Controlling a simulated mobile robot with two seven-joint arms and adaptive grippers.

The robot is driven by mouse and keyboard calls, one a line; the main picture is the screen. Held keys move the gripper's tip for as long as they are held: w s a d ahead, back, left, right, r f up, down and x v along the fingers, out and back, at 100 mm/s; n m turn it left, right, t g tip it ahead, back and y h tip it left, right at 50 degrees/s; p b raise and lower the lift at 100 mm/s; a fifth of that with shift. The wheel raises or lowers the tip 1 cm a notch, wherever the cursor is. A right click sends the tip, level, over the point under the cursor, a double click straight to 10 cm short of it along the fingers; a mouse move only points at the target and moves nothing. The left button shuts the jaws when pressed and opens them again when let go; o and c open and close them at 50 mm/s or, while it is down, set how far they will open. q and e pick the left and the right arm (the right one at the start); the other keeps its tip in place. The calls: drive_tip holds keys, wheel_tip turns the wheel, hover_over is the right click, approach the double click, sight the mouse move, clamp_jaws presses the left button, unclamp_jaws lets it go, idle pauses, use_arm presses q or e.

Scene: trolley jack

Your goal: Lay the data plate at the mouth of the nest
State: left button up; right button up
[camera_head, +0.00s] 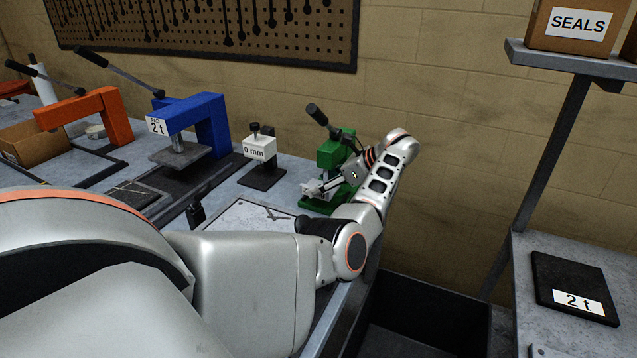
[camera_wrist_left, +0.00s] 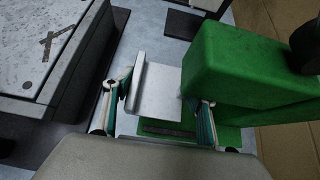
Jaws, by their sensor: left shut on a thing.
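My left gripper (camera_head: 322,186) reaches in at the green press (camera_head: 333,153) at the bench's right end. In the left wrist view, its fingers (camera_wrist_left: 161,108) are shut across a pale grey metal plate (camera_wrist_left: 164,100), which I take to be the data plate. The plate has a raised edge along its left side. It is over or beside the green base (camera_wrist_left: 232,138); I cannot tell whether it touches. A dark strip (camera_wrist_left: 168,131) shows on the green base just below the plate in the picture; I cannot tell if it belongs to the nest. My right gripper is not in view.
The green press body (camera_wrist_left: 240,66) stands close beside the right finger. A white 0 mm gauge (camera_head: 260,150), a blue press (camera_head: 207,115) and an orange press (camera_head: 100,112) stand farther left. A raised pale plate (camera_head: 248,218) lies nearer me. A 2 t pad (camera_head: 572,275) lies on the right shelf.

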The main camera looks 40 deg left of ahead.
sight(323, 205)
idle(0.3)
use_arm(q)
drive_tip(key=shift+d+r+p, duration=0.15)
drive_tip(key=shift+r+p, duration=0.05)
drive_tip(key=shift+p, duration=0.2)
drive_tip(key=shift+f+b, duration=0.35)
drive_tip(key=shift+f, duration=2.05)
drive_tip(key=shift+f, duration=0.25)
drive_tip(key=o, duration=1.3)
